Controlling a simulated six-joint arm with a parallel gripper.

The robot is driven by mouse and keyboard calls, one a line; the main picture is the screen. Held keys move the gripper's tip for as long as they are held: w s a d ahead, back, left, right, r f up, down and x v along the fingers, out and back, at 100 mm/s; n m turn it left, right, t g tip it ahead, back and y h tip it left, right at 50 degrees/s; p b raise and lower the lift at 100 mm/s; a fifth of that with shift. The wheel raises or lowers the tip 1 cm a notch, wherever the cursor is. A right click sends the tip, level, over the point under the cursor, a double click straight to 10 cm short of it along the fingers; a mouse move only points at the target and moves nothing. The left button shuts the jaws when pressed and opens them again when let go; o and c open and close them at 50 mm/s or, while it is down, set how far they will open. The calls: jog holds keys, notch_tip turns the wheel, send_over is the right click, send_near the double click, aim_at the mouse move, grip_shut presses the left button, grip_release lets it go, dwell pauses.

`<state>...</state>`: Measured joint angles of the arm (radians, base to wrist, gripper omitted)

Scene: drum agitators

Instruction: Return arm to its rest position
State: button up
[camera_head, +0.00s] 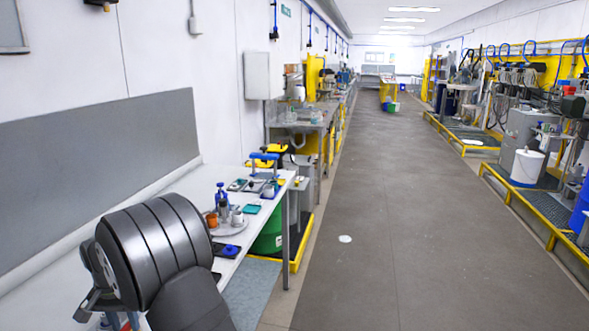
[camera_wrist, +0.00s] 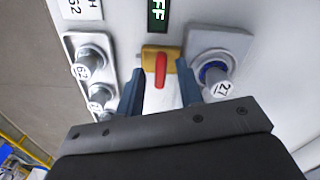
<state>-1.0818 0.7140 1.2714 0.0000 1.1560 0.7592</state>
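My gripper (camera_wrist: 160,80) shows in the wrist view with its two dark blue fingers apart, so it is open. A red lever (camera_wrist: 160,70) on a yellow plate (camera_wrist: 152,53) lies in line with the gap between the fingers. I cannot tell whether the fingers touch it. In the head view my arm's dark links fill the lower left, over the white table (camera_head: 68,240). The gripper is mostly hidden there.

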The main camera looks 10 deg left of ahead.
jog(key=n, duration=0.4)
jog(key=shift+n, duration=0.4)
notch_tip(320, 180, up, 8)
jog(key=shift+r, duration=0.1)
jog(key=o, duration=0.6)
notch_tip(320, 180, up, 9)
jog(key=n, duration=1.1)
notch_tip(320, 180, down, 17)
jog(key=shift+w+f, duration=0.1)
jog(key=shift+f, duration=0.1)
